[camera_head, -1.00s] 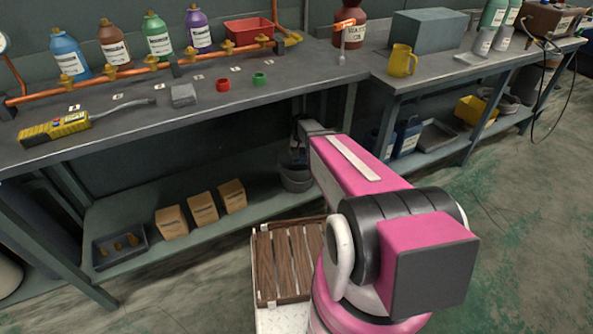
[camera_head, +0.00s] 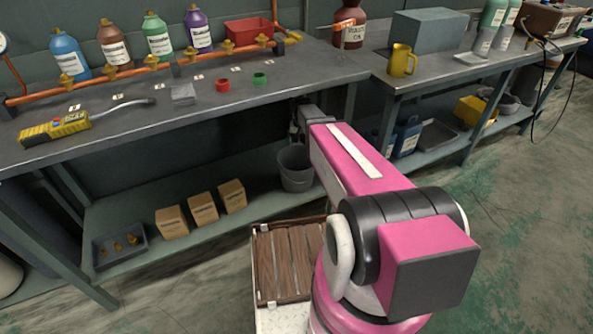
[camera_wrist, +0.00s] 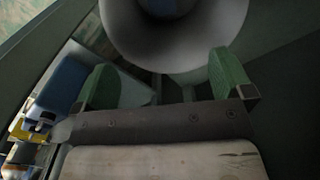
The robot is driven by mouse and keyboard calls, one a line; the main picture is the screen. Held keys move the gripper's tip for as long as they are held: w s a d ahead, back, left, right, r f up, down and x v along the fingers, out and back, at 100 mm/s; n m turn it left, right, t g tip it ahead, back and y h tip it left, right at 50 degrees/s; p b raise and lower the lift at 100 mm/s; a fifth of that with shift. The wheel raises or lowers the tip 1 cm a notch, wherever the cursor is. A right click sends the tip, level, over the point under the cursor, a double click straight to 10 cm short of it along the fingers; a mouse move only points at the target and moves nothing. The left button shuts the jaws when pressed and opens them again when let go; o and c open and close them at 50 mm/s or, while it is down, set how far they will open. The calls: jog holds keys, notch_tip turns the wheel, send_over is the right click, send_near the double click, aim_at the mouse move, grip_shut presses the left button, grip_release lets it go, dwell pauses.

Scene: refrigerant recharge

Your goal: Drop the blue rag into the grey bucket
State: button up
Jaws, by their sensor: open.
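The grey bucket (camera_head: 296,172) stands upright on the lower shelf under the long bench. In the wrist view the bucket (camera_wrist: 150,42) fills the top of the picture, just beyond my fingertips. A dark bluish patch (camera_wrist: 168,6) shows inside it at the top edge; it may be the blue rag, but too little shows to be sure. The rag is not seen anywhere else. My gripper (camera_wrist: 160,68) is open, its two green-padded fingers wide apart with nothing between them. In the head view my arm reaches to the bench front, its end above the bucket and largely hidden.
The bench top edge (camera_head: 200,119) overhangs the lower shelf (camera_head: 150,218). Cardboard boxes (camera_head: 202,207) and a dark tray (camera_head: 120,246) stand left of the bucket. A blue jug (camera_head: 408,136) is on the right bench's lower shelf. A wooden slatted crate (camera_head: 289,262) lies in front.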

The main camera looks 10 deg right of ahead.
jog(key=shift+r, duration=1.7)
